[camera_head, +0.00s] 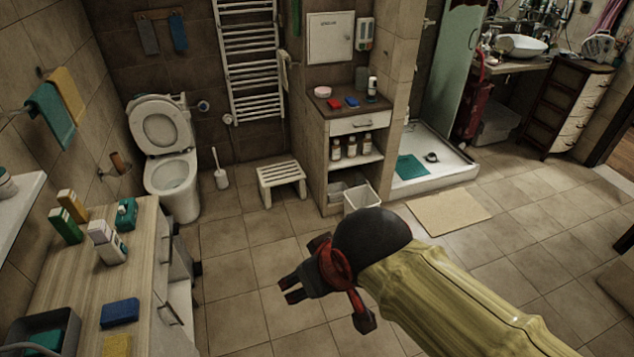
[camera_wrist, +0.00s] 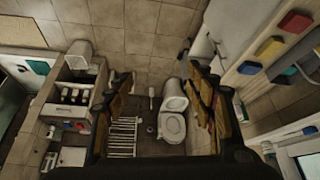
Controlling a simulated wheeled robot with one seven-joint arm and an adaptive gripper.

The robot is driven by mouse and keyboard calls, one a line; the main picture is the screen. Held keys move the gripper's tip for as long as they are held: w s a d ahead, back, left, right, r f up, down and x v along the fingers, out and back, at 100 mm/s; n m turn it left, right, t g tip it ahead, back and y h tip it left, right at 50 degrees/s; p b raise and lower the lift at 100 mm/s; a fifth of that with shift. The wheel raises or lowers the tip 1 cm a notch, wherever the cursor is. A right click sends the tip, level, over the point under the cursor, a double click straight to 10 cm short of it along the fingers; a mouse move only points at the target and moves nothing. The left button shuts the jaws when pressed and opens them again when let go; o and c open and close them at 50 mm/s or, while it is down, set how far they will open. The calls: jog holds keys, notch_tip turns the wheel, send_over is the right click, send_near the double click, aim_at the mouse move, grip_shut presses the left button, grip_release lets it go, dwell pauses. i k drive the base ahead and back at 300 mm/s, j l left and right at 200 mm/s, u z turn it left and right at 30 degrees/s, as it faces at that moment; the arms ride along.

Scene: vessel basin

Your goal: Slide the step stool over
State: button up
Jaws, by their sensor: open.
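The step stool (camera_head: 280,175) is small, white and slatted on top. It stands upright on the tiled floor in the head view, between the toilet and the open cabinet. My gripper (camera_head: 292,288) is in the air in front of the stool and lower in the head view, apart from it. In the wrist view my gripper (camera_wrist: 163,95) has its two fingers wide apart with nothing between them. I cannot make out the stool clearly in the wrist view; the left finger covers much of that area.
The toilet (camera_head: 170,170) and a toilet brush (camera_head: 220,172) stand left of the stool. The cabinet (camera_head: 322,140) and a white bin (camera_head: 361,197) are to its right. A towel radiator (camera_head: 250,65) is behind. A counter (camera_head: 80,285) runs along the left. The floor in front is clear.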

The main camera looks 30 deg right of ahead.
aim_at(272, 176)
jog(key=z, duration=0.6)
jog(key=i+u, duration=0.1)
jog(key=i, duration=1)
jog(key=i+u, duration=0.15)
jog(key=i, duration=0.4)
jog(key=i+u, duration=0.1)
jog(key=i, duration=0.45)
jog(key=i+l+u, duration=0.1)
jog(key=i, duration=0.45)
jog(key=i+l, duration=0.2)
jog(key=i, duration=0.3)
jog(key=i+l+u, duration=0.15)
jog(key=i, duration=0.4)
